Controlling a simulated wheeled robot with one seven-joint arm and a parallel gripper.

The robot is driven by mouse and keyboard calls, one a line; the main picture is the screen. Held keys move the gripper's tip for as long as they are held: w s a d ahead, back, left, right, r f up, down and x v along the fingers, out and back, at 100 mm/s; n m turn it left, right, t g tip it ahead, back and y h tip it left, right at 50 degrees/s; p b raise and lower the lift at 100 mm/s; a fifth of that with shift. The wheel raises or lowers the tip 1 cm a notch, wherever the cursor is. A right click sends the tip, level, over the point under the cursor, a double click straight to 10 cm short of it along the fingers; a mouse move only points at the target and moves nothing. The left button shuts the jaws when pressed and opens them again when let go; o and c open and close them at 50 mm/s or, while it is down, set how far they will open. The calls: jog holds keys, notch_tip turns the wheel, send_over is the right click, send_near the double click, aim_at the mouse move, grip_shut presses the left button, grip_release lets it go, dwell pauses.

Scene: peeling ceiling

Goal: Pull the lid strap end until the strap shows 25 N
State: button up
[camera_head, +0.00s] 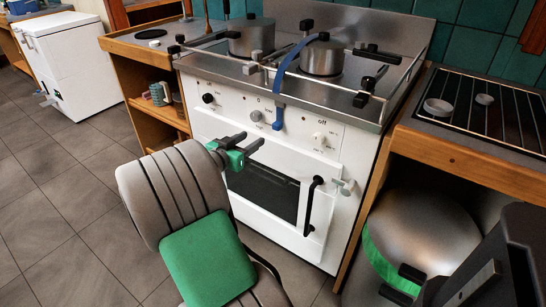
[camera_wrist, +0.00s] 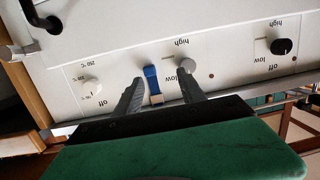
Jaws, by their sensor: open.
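A blue strap (camera_head: 284,72) runs from the lid of the right steel pot (camera_head: 323,62) over the stove's front edge. Its end (camera_head: 278,119) hangs down before the white control panel. In the wrist view the strap end (camera_wrist: 153,84) shows between my two fingers, with a pale tip. My gripper (camera_head: 249,140) is open, its dark fingers pointing at the panel, below and left of the strap end in the head view. In the wrist view the gripper (camera_wrist: 160,77) has a gap on both sides of the strap. I see no force reading.
The stove panel carries knobs (camera_head: 319,139), one close to my right fingertip in the wrist view. A metal rail (camera_head: 290,75) edges the hob. A second pot (camera_head: 253,40) stands at left. The oven door has a black handle (camera_head: 311,203). Floor (camera_head: 75,200) is free at left.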

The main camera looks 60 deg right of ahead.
aim_at(275, 127)
jog(key=shift+m+g+h, duration=0.4)
jog(key=shift+g+h, duration=0.2)
jog(key=shift+h, duration=0.2)
jog(key=s+d, duration=0.1)
jog(key=d, duration=0.2)
jog(key=s+d, duration=0.1)
jog(key=d, duration=0.2)
jog(key=s+d, duration=0.1)
jog(key=d, duration=0.3)
jog(key=shift+s+b, duration=0.35)
jog(key=shift+a, duration=0.1)
grip_shut()
jog(key=shift+f, duration=0.1)
